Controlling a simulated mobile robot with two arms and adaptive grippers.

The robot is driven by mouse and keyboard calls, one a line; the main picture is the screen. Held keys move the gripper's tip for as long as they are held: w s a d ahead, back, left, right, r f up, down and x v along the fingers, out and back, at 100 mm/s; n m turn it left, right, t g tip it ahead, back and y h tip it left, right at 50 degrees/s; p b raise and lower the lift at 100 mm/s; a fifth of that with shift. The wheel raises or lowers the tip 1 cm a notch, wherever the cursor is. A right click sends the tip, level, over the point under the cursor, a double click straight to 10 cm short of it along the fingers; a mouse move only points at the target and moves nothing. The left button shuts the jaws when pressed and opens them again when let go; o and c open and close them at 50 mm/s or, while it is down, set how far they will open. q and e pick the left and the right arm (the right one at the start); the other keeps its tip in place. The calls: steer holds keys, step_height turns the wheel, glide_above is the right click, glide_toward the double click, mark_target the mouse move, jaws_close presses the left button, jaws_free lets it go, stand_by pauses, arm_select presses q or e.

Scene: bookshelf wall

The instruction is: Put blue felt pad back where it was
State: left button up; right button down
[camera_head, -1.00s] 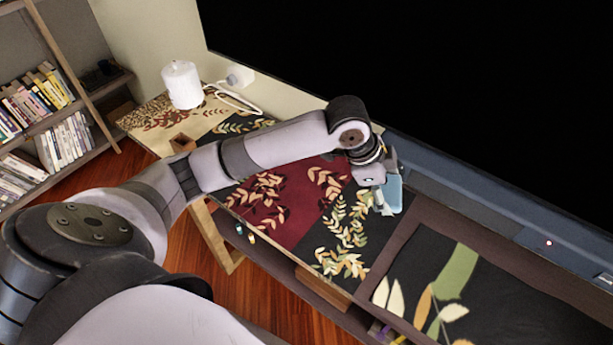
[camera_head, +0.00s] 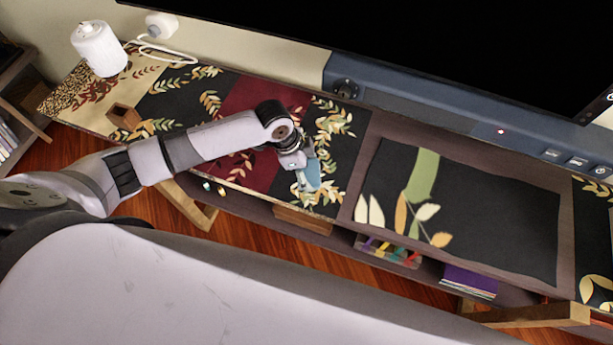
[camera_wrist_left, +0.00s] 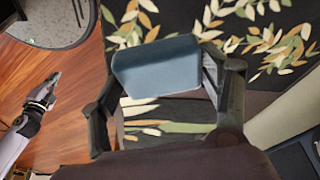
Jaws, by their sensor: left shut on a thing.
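The blue felt pad (camera_head: 313,174) is a small light-blue block over the black leaf-patterned part of the long table, near its front edge. My left gripper (camera_head: 304,168) is shut on it. In the left wrist view the pad (camera_wrist_left: 157,67) sits between the two dark fingers of my left gripper (camera_wrist_left: 160,72). I cannot tell whether the pad touches the tabletop. My right gripper (camera_wrist_left: 50,87) shows small at the left of the wrist view, over the wooden floor, away from the pad. Its jaws are too small to read.
A blue-grey bar (camera_head: 420,115) runs along the table's back under a large black screen (camera_head: 420,45). A white cylinder (camera_head: 100,48) and small wooden box (camera_head: 123,116) stand at the left. A black leaf-patterned mat (camera_head: 470,215) lies to the right, without objects. Coloured items (camera_head: 388,250) sit below.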

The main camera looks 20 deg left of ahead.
arm_select(q)
steer(key=shift+f, duration=2.8)
steer(key=shift+f, duration=0.1)
steer(key=o, duration=1)
steer(key=b+v, duration=0.1)
steer(key=v, duration=1.1)
